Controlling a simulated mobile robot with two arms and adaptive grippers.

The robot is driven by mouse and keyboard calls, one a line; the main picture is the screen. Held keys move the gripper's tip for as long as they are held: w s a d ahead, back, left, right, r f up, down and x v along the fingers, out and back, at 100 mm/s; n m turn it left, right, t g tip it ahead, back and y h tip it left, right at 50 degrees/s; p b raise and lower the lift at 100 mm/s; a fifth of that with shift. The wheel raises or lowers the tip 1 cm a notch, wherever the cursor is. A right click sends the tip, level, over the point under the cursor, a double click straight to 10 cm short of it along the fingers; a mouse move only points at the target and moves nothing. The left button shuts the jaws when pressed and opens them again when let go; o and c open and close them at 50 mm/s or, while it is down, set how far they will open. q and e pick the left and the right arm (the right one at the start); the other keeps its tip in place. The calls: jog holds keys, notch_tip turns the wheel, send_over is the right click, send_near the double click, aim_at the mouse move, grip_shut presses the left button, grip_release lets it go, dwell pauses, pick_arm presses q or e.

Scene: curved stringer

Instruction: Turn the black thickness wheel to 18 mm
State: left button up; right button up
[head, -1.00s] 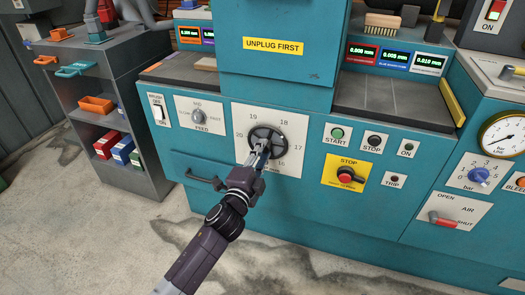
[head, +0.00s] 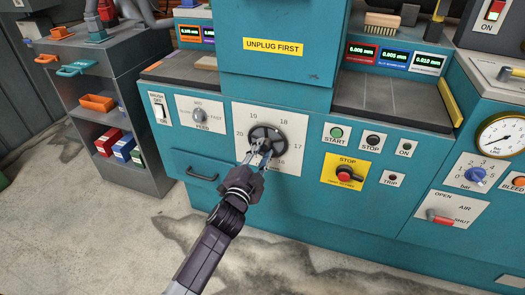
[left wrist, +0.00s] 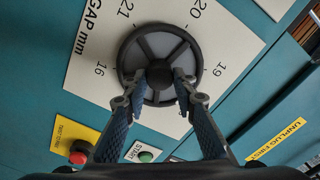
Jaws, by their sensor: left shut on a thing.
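The black thickness wheel (head: 269,133) is a spoked round handwheel on a white panel (head: 291,160) with numbers around it, among them 17 to 20. My left gripper (head: 260,149) reaches it from the lower left and covers its lower part. In the left wrist view the wheel (left wrist: 160,35) fills the upper middle, and the left gripper (left wrist: 158,82) has its two fingers inside the rim, on either side near the hub, shut on the wheel. I cannot make out a pointer or the set value. My right gripper is not in view.
A red stop button (head: 345,173) on a yellow plate and the start button (head: 337,132) sit right of the wheel. The feed knob (head: 199,115) is to its left. A drawer handle (head: 202,176) juts out at lower left. The floor in front is clear.

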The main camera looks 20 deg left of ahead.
pick_arm(q)
jog(key=shift+f, duration=0.1)
jog(key=o, duration=1.2)
jog(key=shift+c, duration=0.2)
jog(key=s, duration=1.2)
jog(key=shift+a, duration=0.25)
